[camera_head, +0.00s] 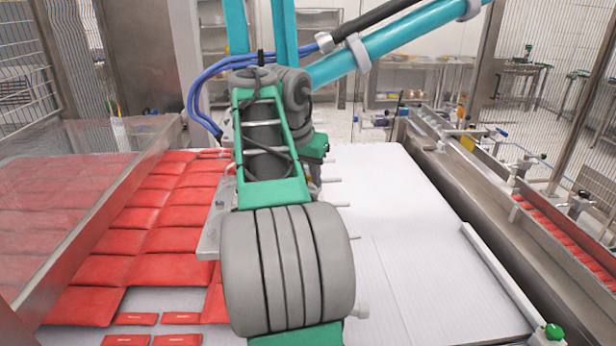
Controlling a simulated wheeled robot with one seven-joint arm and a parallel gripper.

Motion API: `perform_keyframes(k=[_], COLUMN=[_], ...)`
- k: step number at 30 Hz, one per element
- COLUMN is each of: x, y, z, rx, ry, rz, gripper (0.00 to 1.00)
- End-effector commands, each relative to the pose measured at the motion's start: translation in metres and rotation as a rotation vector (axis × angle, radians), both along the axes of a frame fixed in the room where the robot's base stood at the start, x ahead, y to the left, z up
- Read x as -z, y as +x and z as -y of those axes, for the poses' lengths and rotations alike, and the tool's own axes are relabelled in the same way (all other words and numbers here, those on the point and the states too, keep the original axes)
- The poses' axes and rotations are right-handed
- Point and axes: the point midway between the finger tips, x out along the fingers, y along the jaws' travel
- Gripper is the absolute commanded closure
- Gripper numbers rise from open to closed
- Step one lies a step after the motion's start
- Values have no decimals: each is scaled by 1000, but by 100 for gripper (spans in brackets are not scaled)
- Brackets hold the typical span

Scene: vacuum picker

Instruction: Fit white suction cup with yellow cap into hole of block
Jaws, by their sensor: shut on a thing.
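My own green and grey arm fills the middle of the view and hides much of what lies behind it. The fingertips of my gripper do not show, nor does anything held in them. A grey metal block or plate (209,238) shows in part left of the arm; its hole cannot be made out. Several small pale rods stick out to the right of my arm, and a white cup-like piece (361,311) shows low beside it. I cannot tell which of these, if any, is the suction cup. No yellow cap can be made out on them.
Red packs (130,240) cover the left of the white conveyor (430,250), whose right part is mostly clear. A clear panel (60,205) with a metal frame stands left. Metal rails (480,195) run along the right. Teal picker bars (390,45) cross overhead with blue hoses.

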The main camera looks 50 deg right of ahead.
Motion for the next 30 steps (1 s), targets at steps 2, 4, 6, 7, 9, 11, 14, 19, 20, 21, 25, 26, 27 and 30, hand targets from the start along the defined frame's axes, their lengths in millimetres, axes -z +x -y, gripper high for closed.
perform_keyframes(k=[2, 4, 6, 7, 9, 11, 14, 19, 20, 21, 25, 26, 27, 30], x=[0, 1, 3, 5, 7, 10, 13, 19, 20, 21, 26, 26, 27, 27], y=[0, 0, 0, 0, 0, 0, 0, 0, 0, 0, 0, 0, 0, 0], z=[0, 0, 0, 0, 0, 0, 0, 0, 0, 0, 0, 0, 0, 0], rx=[0, 0, 0, 0, 0, 0, 0, 0, 0, 0, 0, 0, 0, 0], ry=[0, 0, 0, 0, 0, 0, -1, -1, -1, -1, -1, -1, -1, -1], rz=[0, 0, 0, 0, 0, 0, 0, 0, 0, 0, 0, 0, 0, 0], gripper=[100, 100, 100, 100, 100, 100, 100, 100, 100, 100, 100, 100, 100, 100])
